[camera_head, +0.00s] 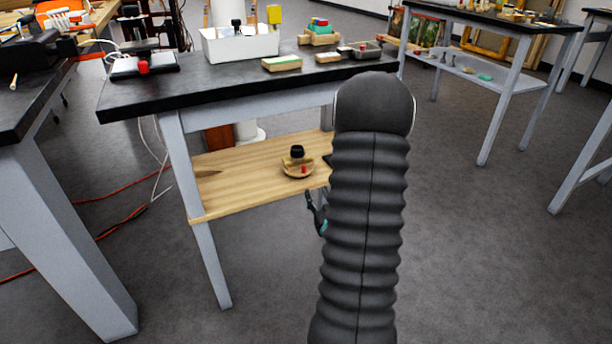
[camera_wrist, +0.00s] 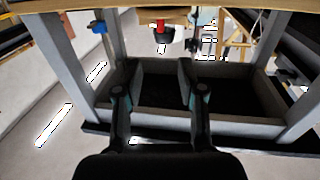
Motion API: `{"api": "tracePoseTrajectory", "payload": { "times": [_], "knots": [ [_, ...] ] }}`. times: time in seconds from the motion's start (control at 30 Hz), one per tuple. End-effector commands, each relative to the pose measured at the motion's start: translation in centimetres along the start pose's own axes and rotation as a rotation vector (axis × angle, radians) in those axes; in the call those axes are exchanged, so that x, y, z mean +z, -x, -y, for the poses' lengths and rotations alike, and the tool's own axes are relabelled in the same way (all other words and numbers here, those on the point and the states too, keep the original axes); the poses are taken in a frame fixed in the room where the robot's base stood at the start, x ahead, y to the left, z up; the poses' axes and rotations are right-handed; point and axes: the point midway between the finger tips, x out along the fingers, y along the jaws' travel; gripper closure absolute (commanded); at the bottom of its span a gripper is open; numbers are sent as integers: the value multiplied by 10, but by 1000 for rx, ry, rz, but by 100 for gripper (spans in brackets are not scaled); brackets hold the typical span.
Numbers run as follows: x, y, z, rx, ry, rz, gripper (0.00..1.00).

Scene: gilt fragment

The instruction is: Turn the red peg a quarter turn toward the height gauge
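I cannot identify the height gauge.
The shelf (camera_head: 240,186) is pale wood, mostly bare on its left, under a black tabletop (camera_head: 190,95). The tabletop carries a white bin (camera_head: 238,45) and several small items. Grey table legs (camera_head: 208,255) bound the shelf. The floor in front is clear.

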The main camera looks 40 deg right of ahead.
Motion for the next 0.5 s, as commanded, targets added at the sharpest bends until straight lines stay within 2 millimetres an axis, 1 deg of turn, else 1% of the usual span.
{"api": "tracePoseTrajectory", "payload": {
  "times": [0.03, 0.2, 0.27, 0.5],
  "knots": [
    [5, -4, 1, -2, 2, -5, 61],
    [3, -15, 1, -1, 1, -5, 61],
    [-2, -25, 1, -1, -1, -1, 61],
    [-2, -66, 1, -1, -1, -1, 61]
  ]
}}
